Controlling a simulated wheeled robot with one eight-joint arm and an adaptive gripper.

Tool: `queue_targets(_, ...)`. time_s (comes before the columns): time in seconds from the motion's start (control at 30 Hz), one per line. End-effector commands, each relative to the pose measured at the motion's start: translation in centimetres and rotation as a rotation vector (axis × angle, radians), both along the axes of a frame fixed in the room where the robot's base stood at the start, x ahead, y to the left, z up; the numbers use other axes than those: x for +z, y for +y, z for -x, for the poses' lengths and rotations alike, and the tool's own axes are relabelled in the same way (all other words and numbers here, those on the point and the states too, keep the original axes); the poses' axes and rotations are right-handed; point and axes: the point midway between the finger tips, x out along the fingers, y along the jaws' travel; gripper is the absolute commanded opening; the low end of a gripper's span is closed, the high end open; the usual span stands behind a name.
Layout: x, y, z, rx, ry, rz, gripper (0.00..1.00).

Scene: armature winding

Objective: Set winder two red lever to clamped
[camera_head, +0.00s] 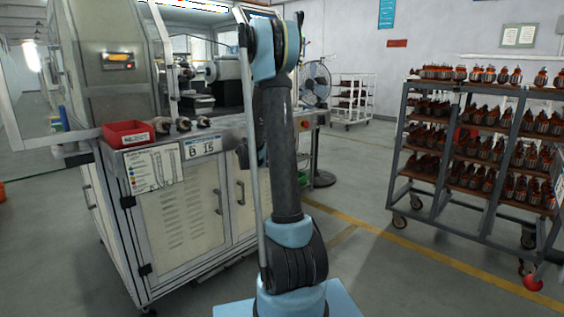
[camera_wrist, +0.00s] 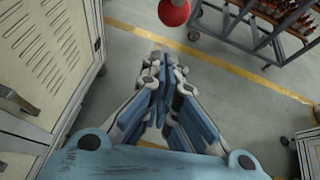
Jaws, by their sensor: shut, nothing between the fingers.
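A red ball-shaped knob (camera_wrist: 174,11) shows at the top edge of the wrist view, beyond my fingertips and apart from them. A red ball (camera_head: 532,283) also shows at the lower right of the head view; I cannot tell whether it is the same one. A winding machine (camera_head: 187,205) with pale cabinet doors and a "B 15" label stands at the left; I cannot tell its winder number. My gripper (camera_wrist: 162,70) is shut and empty, pointing out over the floor. No lever's clamped or unclamped position can be made out.
A red bin (camera_head: 127,133) sits on the machine's front ledge. A wheeled rack (camera_head: 450,172) of armatures stands at the right. A fan (camera_head: 316,85) and a white rack (camera_head: 352,100) stand behind. Floor with a yellow line (camera_head: 440,258) is open between machine and rack.

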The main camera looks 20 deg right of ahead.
Motion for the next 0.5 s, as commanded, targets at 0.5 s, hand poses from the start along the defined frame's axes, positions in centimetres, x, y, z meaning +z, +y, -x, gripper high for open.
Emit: queue_targets(0.5,1.5,7.3,5.0,0.0,0.001,0.0,0.0)
